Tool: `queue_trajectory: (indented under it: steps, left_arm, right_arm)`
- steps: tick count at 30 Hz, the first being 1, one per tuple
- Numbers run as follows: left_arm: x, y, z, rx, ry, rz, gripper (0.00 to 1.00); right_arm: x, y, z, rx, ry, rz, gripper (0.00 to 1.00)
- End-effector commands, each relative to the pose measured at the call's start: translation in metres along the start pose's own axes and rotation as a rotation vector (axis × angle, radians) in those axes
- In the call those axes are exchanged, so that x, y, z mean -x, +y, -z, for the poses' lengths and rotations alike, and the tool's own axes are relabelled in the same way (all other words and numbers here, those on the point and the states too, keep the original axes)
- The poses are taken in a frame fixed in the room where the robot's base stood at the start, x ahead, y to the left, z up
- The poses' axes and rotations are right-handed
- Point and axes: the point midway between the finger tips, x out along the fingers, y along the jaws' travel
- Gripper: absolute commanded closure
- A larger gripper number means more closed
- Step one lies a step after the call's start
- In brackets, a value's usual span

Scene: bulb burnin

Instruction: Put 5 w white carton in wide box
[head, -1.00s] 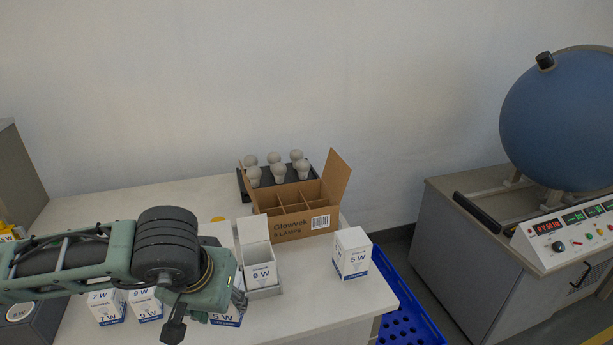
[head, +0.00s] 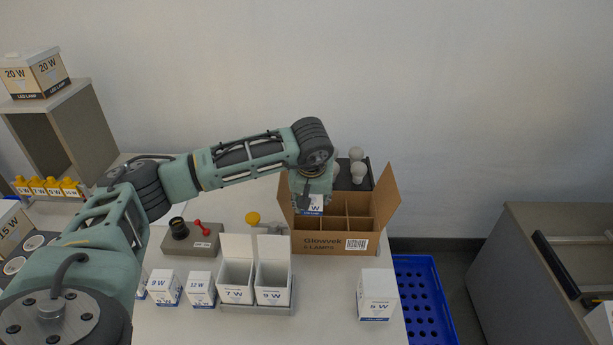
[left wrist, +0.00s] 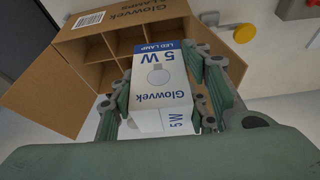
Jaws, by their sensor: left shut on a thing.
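My left gripper (head: 311,199) is above the near left part of the wide brown divided box (head: 322,243). It is shut on a 5 W white carton, seen large between the fingers in the left wrist view (left wrist: 162,84). The carton's lower end shows under the gripper in the head view (head: 313,210). The box (left wrist: 36,63) is open, with its flaps out and its visible compartments empty. Whether the carton touches the box dividers I cannot tell. My right gripper is not in view.
Two open white cartons, 7 W (head: 236,281) and 9 W (head: 273,283), stand in a grey holder left of the box's front. Bulbs (head: 357,164) stand on a dark tray behind the box. A grey tester (head: 190,240) is at left. A blue crate (head: 422,300) is below the table's right edge.

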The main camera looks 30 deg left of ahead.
Motion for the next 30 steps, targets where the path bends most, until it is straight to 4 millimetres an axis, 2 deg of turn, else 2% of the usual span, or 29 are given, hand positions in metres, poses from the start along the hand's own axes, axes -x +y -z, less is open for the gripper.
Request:
queue_trajectory:
  steps: [1, 3, 5, 8, 12, 16, 19, 26, 30]
  left_arm:
    - [-0.001, -0.009, 0.007, 0.024, -0.004, 0.01, 0.84]
    - [-0.007, -0.016, 0.012, 0.044, -0.001, 0.017, 0.84]
    - [-0.011, -0.019, 0.013, 0.053, -0.001, 0.02, 0.84]
    - [-0.017, -0.021, 0.012, 0.057, 0.0, 0.02, 0.84]
    - [-0.028, -0.02, 0.007, 0.056, 0.0, 0.02, 0.84]
    - [-0.041, -0.02, 0.001, 0.055, 0.0, 0.021, 0.84]
    - [-0.05, -0.02, -0.003, 0.055, 0.001, 0.02, 0.84]
    - [-0.058, -0.02, -0.005, 0.055, 0.001, 0.019, 0.84]
    - [-0.057, -0.02, -0.005, 0.055, 0.001, 0.019, 0.84]
  right_arm:
    - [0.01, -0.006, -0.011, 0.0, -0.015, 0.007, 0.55]
    - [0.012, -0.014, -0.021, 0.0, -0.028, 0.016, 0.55]
    - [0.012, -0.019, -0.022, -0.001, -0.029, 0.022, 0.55]
    - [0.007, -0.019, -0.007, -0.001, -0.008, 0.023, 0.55]
    - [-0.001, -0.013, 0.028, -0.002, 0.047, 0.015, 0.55]
    - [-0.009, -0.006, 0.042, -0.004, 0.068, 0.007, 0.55]
    - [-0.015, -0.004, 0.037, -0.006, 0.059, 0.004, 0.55]
    - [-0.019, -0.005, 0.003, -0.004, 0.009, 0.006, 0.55]
    - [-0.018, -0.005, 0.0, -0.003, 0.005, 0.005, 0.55]
